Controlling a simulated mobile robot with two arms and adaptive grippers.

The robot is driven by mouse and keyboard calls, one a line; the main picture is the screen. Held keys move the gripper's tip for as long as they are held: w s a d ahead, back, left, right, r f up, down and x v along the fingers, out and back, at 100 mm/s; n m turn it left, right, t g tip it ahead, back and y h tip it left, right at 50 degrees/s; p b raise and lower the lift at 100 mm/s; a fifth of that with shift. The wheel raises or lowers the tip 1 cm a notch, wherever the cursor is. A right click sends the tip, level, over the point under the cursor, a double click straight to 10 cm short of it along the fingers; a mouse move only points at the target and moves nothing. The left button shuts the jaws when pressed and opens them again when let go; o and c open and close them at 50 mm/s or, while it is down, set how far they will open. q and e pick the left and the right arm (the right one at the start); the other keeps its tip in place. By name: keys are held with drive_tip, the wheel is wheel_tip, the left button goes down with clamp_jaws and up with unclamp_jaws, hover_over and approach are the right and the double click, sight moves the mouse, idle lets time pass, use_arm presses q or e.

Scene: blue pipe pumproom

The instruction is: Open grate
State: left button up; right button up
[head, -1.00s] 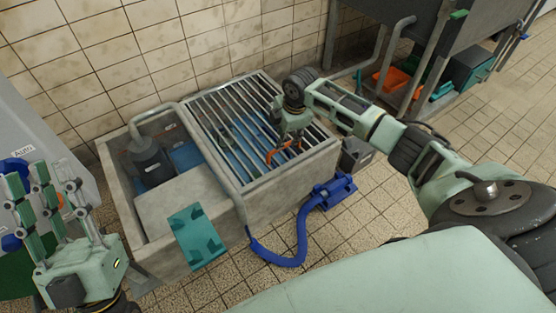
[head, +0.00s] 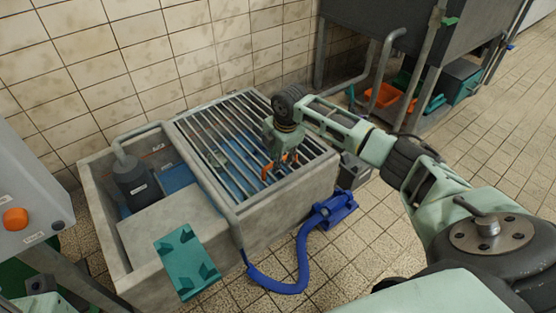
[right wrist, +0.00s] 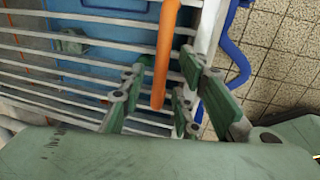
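The grate (head: 237,192) is a pale metal frame with parallel bars. It lies flat over the right part of a concrete basin, and its frame shows in the right wrist view (right wrist: 208,30). An orange handle (right wrist: 166,50) stands out over the bars in the right wrist view. My right gripper (head: 277,160) is over the grate's right part in the head view. In the right wrist view its green-padded fingers (right wrist: 158,98) are spread on both sides of the handle's end, with gaps visible. Only a pale green part of my left arm shows at the lower left; its fingers are hidden.
The concrete basin (head: 101,225) holds a dark pump (head: 135,183) left of the grate. A teal bracket (head: 187,262) lies at its front edge. A blue hose (head: 283,285) curves over the tiled floor in front. A grey control box (head: 25,190) stands at left.

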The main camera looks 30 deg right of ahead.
drive_tip(key=shift+c, duration=0.5)
clamp_jaws()
